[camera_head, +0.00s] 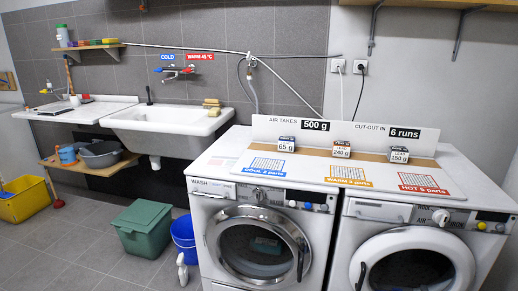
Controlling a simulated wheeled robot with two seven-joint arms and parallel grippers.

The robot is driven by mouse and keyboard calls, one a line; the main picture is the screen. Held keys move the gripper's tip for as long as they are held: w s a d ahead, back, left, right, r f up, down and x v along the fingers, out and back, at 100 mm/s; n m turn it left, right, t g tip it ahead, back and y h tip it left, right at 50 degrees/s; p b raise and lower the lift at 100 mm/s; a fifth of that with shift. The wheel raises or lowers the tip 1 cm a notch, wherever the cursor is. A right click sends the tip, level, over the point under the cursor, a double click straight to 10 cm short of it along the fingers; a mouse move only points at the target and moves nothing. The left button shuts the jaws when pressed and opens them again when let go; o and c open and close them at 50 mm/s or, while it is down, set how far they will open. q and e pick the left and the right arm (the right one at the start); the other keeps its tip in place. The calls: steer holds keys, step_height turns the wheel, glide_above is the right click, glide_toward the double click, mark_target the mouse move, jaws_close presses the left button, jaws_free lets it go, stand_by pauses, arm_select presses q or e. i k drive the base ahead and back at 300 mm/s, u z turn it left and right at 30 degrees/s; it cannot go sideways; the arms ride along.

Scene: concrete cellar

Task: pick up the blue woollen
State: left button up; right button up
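I cannot make out a piece I can surely call the blue woollen. Three small blocks with weight labels stand on the brown strip along the back of the machine tops: a 65 g block (286,144), a 240 g block (341,149) and a 150 g block (398,154). In front of them lie a blue-edged COOL card (265,167), an orange WARM card (348,175) and a red HOT card (423,183). Neither of my grippers is in view.
Two front-loading machines, a left one (212,222) and a right one (345,235), fill the front right. A white sink (165,118) stands left of them. A green lidded box (143,228), a blue bucket (184,236) and a yellow bucket (24,198) stand on the floor.

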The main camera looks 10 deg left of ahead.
mark_target(286, 144)
steer(key=k, duration=0.3)
steer(key=u, duration=1.7)
steer(key=i, duration=1.05)
steer(key=z, duration=0.55)
steer(key=i, duration=0.8)
steer(key=z, duration=0.95)
